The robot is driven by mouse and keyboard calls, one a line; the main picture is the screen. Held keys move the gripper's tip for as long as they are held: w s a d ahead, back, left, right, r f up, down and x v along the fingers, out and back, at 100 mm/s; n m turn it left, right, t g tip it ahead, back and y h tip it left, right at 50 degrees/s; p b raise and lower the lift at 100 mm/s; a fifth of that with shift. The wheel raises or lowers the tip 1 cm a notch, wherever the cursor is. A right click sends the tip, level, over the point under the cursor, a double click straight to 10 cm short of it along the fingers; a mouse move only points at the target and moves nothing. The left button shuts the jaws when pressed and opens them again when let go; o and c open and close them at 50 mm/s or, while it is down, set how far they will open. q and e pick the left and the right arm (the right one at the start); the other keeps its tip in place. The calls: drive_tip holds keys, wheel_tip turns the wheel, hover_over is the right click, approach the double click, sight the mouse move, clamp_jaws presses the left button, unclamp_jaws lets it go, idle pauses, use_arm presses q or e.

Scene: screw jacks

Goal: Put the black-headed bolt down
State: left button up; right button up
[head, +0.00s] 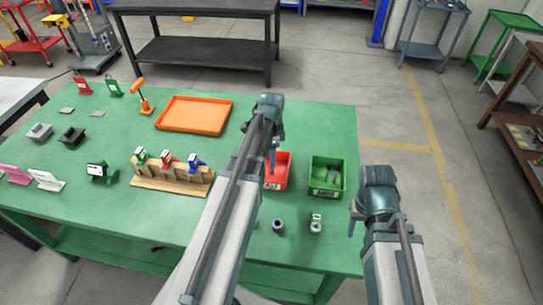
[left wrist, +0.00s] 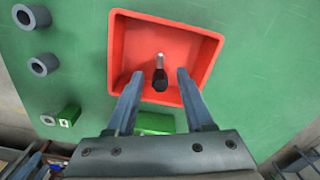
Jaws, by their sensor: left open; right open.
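The black-headed bolt (left wrist: 160,79) lies in the red bin (left wrist: 208,47), its black head toward my gripper and its pale shank pointing away. My left gripper (left wrist: 155,75) is open, its two fingers apart on either side of the bolt and not touching it. In the head view the red bin (head: 286,160) is partly hidden behind my left gripper (head: 272,168), and the bolt is not visible there. My right gripper (head: 354,218) is open and empty, off the table's right edge.
A green bin (head: 327,174) with dark items stands right of the red bin. Two grey rings (head: 278,226) (head: 316,227) stand in front. A wooden rack (head: 170,182) with clamp-like pieces and an orange tray (head: 194,115) are to the left on the green table (head: 110,215).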

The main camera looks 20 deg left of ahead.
use_arm(q)
wheel_tip(320, 180, up, 12)
drive_tip(key=r+p, duration=0.1)
drive_tip(key=p, duration=1.2)
drive_tip(key=s+d+n, duration=0.4)
drive_tip(key=s+d, duration=0.3)
drive_tip(key=d, duration=0.4)
drive_tip(key=s+d+n+y, duration=0.1)
drive_tip(key=s+d+n, duration=0.2)
drive_tip(key=s+d, duration=0.5)
drive_tip(key=d, duration=0.2)
drive_tip(key=shift+s+d+f+n+b, duration=0.2)
drive_tip(key=shift+d+f+n+b, duration=0.1)
drive_tip(key=shift+d+n, duration=0.1)
use_arm(e)
wheel_tip(320, 180, up, 12)
drive_tip(key=shift+r, duration=0.15)
